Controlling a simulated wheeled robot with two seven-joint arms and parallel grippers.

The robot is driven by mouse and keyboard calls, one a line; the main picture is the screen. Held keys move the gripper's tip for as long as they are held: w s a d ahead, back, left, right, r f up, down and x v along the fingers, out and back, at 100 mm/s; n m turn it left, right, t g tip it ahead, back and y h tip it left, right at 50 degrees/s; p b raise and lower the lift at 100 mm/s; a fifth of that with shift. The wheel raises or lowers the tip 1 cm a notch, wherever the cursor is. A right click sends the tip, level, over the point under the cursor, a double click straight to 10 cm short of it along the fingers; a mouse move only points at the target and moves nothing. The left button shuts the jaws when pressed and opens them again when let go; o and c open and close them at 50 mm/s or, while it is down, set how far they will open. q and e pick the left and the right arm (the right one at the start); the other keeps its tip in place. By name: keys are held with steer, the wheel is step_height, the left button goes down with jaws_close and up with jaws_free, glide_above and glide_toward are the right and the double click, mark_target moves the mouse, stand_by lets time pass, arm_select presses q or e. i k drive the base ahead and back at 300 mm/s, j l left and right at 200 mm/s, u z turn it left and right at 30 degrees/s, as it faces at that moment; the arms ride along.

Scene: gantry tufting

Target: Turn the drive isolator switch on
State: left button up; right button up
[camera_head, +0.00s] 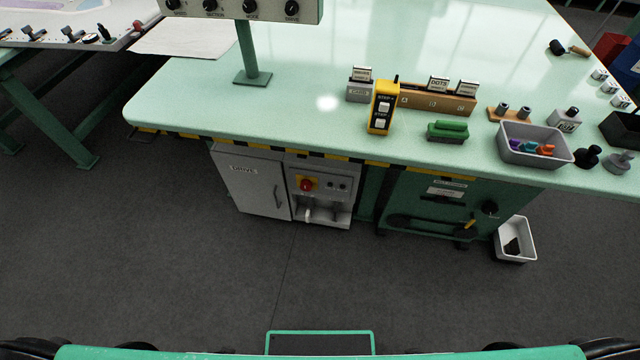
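The drive isolator switch appears to be the red knob on a yellow plate (306,184), on the front of a grey unit below the green table's edge. It is too small to tell which way the knob is turned. Left of it is a closed grey cabinet door (250,190) labelled DRIVE, with a dark handle. Two small dark round parts (337,186) sit right of the knob, and a white lever-like part (308,213) shows below it. Neither of my grippers is in view.
The green tabletop (300,130) overhangs the cabinet with a striped edge. A yellow pendant box (383,107) stands near that edge. Right of the cabinet is a green panel (440,200) with knobs. A white bin (516,240) stands at the right. The dark floor in front is clear.

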mark_target(306, 185)
steer(key=l+z, duration=0.15)
steer(key=l, duration=0.25)
steer(key=i+l+z, duration=0.15)
steer(key=l, duration=0.25)
steer(key=i+l+z, duration=0.1)
steer(key=l, duration=0.3)
